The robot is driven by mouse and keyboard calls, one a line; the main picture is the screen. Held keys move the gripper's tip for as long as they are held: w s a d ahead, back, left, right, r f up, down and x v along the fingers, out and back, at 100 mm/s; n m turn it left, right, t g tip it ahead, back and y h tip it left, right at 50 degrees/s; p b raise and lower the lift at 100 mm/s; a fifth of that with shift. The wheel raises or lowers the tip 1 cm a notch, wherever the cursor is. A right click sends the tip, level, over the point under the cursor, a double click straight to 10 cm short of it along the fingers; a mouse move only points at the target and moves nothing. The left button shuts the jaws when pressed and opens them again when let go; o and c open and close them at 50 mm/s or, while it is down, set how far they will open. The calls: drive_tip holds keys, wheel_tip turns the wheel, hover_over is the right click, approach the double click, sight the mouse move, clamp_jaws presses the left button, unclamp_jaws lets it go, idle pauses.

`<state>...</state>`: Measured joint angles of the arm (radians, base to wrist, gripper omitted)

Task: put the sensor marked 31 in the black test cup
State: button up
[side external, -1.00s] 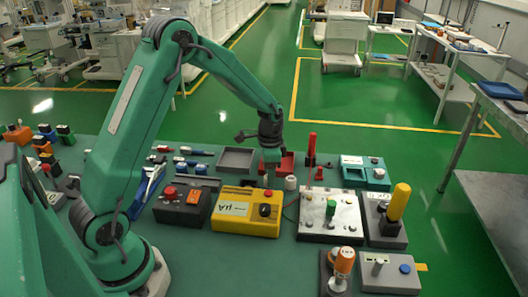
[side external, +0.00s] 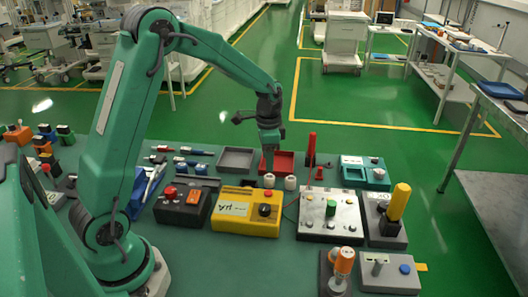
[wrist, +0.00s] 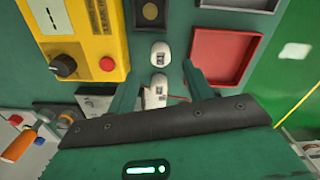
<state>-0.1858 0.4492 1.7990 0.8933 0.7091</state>
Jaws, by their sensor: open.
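Two small white sensors stand side by side behind the yellow meter, the left one (side external: 268,181) and the right one (side external: 290,183). In the wrist view they are the upper sensor (wrist: 160,54) and the lower sensor (wrist: 155,92); their dark marks are too small to read. My gripper (side external: 269,146) is above them, pointing down, empty and open. In the wrist view its spread fingers (wrist: 158,80) frame the sensors from above.
The yellow meter (side external: 245,212) stands in front of the sensors. A red tray (side external: 283,162) and a grey tray (side external: 237,159) lie behind. A silver panel (side external: 330,215) with a green knob is to the right, with a red upright post (side external: 312,147) behind it.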

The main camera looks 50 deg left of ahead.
drive_tip(key=s+d+r+n+t, duration=0.2)
drive_tip(key=s+d+r, duration=0.2)
drive_tip(key=s+r, duration=0.4)
drive_tip(key=s+d+r+n+t, duration=0.3)
drive_tip(key=s+r, duration=0.5)
drive_tip(key=s, duration=0.5)
drive_tip(key=shift+d+n, duration=0.3)
drive_tip(key=shift+d, duration=0.25)
drive_tip(key=shift+o, duration=0.4)
drive_tip(key=shift+s+d+f+t, duration=0.15)
drive_tip(key=shift+s+t, duration=0.15)
drive_tip(key=shift+s, duration=0.45)
drive_tip(key=shift+w, duration=0.15)
